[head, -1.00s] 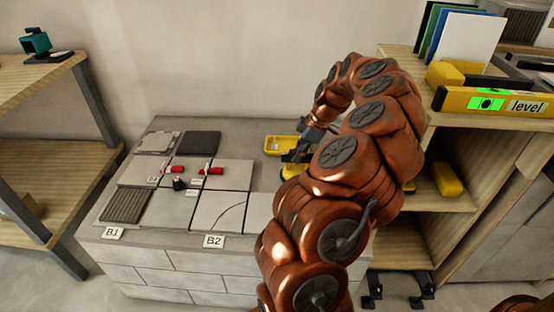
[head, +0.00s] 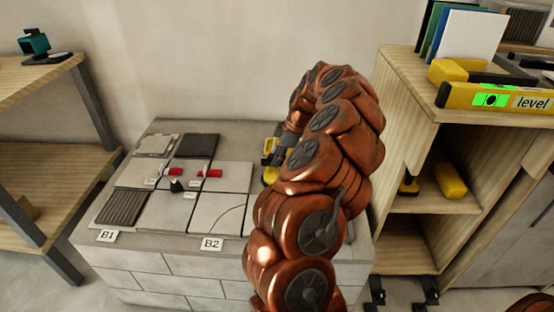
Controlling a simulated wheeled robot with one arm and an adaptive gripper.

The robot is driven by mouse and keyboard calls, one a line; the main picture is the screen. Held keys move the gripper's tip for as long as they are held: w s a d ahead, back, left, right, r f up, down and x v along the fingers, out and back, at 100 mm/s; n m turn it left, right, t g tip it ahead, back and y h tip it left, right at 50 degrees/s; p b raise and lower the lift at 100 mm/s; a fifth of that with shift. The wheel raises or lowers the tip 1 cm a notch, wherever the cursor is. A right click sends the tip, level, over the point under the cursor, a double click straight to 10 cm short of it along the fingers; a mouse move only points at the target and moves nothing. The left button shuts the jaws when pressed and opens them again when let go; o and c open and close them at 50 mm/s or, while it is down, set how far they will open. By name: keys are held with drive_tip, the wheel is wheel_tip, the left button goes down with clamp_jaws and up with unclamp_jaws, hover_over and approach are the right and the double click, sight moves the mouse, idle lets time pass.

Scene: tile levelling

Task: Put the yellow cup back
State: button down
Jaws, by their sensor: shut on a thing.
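My gripper (head: 281,148) is at the right back of the tiled block, mostly hidden behind my own arm. It is shut on a yellow thing (head: 269,152), which I take for the yellow cup. Only its left part shows, with some dark parts beside it. More yellow shows just below, near the block top; I cannot tell whether it is the same thing or whether it touches the block. A yellow and black thing (head: 408,186) stands on the middle shelf at the right, partly hidden by the shelf side.
The grey block (head: 160,262) carries tiles, red clips and labels B1 and B2. At the right, the wooden shelf unit (head: 420,258) holds a yellow block (head: 450,181), a level (head: 500,99) and upright sheets (head: 465,35). A wooden rack (head: 40,160) stands at the left.

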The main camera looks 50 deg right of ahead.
drive_tip(key=c, duration=1)
unclamp_jaws()
